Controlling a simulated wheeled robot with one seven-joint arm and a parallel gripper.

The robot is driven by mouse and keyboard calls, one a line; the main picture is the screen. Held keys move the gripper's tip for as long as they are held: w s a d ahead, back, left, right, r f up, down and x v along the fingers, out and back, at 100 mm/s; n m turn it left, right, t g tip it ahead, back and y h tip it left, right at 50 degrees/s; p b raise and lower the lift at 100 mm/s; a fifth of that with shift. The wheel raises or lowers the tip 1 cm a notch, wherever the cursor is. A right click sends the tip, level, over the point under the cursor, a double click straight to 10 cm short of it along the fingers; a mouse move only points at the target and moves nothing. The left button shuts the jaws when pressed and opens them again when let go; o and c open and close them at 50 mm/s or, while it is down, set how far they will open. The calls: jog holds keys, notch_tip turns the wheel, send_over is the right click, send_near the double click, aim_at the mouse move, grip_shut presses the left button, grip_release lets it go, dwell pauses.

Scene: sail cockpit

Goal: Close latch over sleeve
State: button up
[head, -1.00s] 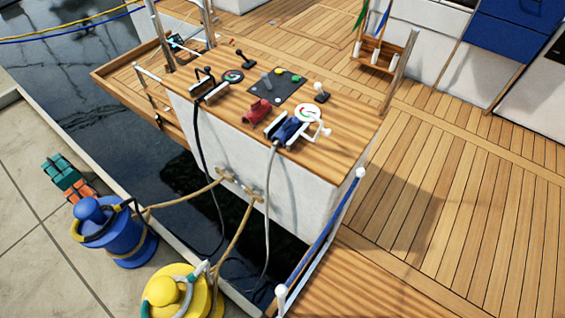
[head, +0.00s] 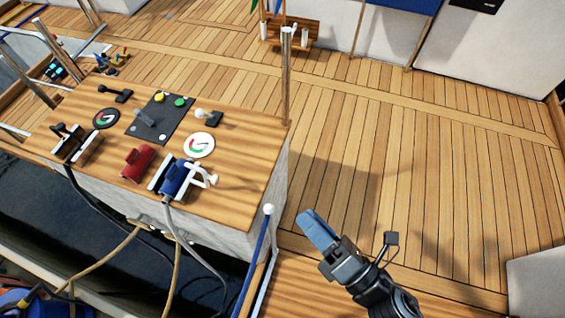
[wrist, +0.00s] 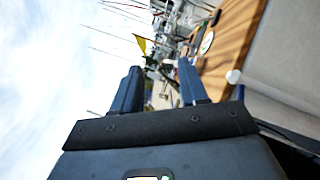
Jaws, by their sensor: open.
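A blue sleeve (head: 178,179) lies in a white holder near the front right of the wooden console top. A grey cable runs from it over the console's front edge. A white latch (head: 204,177) sits at the sleeve's right side, its arm sticking out to the right; I cannot tell exactly how it sits against the sleeve. My gripper (head: 318,230) is to the right of the console, over the deck, apart from sleeve and latch. In the wrist view my gripper (wrist: 160,88) shows two dark blue fingers spread apart with nothing between them.
A red block (head: 138,163), a white gauge (head: 199,145), a lever panel (head: 157,120) and a black connector (head: 70,142) crowd the console top. A blue rail with a white knob (head: 268,209) stands between console and gripper. The deck (head: 420,150) is clear.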

aim_at(217, 180)
jog(key=w+a+f+n+g+y, duration=0.1)
jog(key=w+a+n+g, duration=0.2)
jog(key=a+n, duration=0.3)
jog(key=w+a+f+n+g+y, duration=0.1)
jog(key=w+a+f+n+g, duration=0.1)
jog(key=w+a+n, duration=0.3)
jog(key=w+a+f+n+g+y, duration=0.1)
jog(key=w+a+n+g+y, duration=0.1)
jog(key=w+a+n+g, duration=0.2)
jog(key=shift+a+f+n+p, duration=0.15)
jog(key=shift+a+n, duration=0.65)
jog(key=shift+a, duration=0.6)
jog(key=shift+a+n+p, duration=0.15)
jog(key=shift+a+n, duration=0.65)
jog(key=shift+a, duration=0.55)
grip_shut()
